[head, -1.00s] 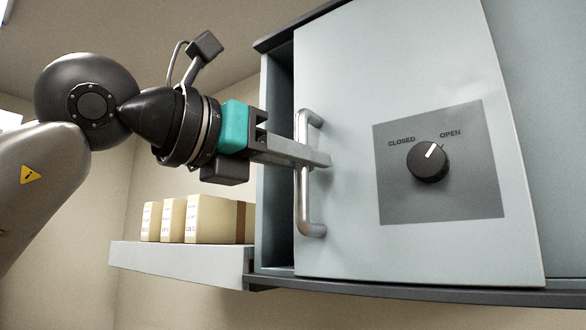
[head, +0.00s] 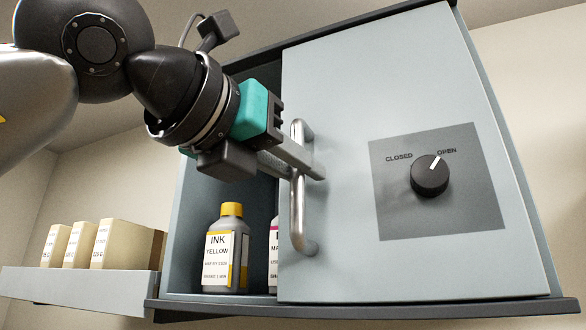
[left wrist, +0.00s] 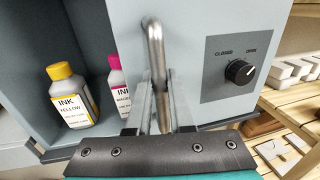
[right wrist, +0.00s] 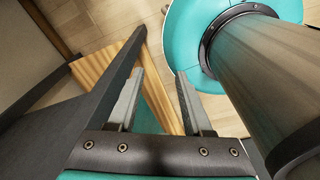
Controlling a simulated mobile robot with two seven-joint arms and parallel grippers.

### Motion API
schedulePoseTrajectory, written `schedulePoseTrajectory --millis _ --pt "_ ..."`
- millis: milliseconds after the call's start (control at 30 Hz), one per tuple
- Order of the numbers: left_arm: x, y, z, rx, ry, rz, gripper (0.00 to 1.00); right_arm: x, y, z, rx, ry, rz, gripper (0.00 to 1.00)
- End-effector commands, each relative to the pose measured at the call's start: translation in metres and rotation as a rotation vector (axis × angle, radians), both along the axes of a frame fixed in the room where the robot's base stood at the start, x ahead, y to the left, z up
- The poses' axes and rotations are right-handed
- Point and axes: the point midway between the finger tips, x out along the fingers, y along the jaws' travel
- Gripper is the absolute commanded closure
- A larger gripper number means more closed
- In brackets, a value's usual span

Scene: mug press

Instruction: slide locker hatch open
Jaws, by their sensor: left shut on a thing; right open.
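The locker hatch (head: 345,95) is a pale blue-grey sliding panel covering the right part of the locker; the left part of the opening is uncovered. Its vertical metal handle (head: 298,215) is on the hatch's left edge and also shows in the left wrist view (left wrist: 155,55). My left gripper (head: 312,172) is shut on the handle, with fingers on both sides of it. The dial (head: 430,175) on the hatch has its pointer toward OPEN. My right gripper (right wrist: 158,95) is open and empty, away from the locker.
Inside the locker stand a yellow-capped ink bottle (head: 228,250) and a pink-labelled bottle (head: 273,255), partly hidden by the hatch. Several boxes (head: 125,243) stand on a shelf (head: 80,283) at left. In the left wrist view, a wooden rack (left wrist: 285,105) is at right.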

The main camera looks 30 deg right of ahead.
Motion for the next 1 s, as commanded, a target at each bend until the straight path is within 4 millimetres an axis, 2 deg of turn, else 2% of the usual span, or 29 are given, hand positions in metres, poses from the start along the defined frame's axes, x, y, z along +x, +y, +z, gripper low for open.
schedulePoseTrajectory --millis 33,267,500,633,767,1000 --pt "0.000 0.001 0.002 -0.004 -0.002 0.000 0.77 -0.002 -0.001 0.000 -0.002 0.003 0.001 0.50" --pt "0.000 0.001 0.001 -0.003 -0.001 0.000 0.51 -0.003 -0.006 0.000 -0.009 0.005 0.002 0.50" --pt "0.000 0.001 0.001 -0.002 -0.001 0.000 0.50 -0.004 -0.007 0.000 -0.009 0.006 0.002 0.50" --pt "-0.003 0.007 0.001 -0.004 -0.002 0.001 0.50 -0.004 -0.007 -0.003 -0.009 0.006 0.002 0.50" --pt "-0.012 0.026 -0.001 -0.004 -0.004 0.003 0.50 -0.004 -0.007 -0.010 -0.009 0.006 0.002 0.50" --pt "-0.038 0.078 -0.001 -0.006 -0.004 0.003 0.50 -0.004 -0.007 -0.025 -0.010 0.006 0.002 0.50"
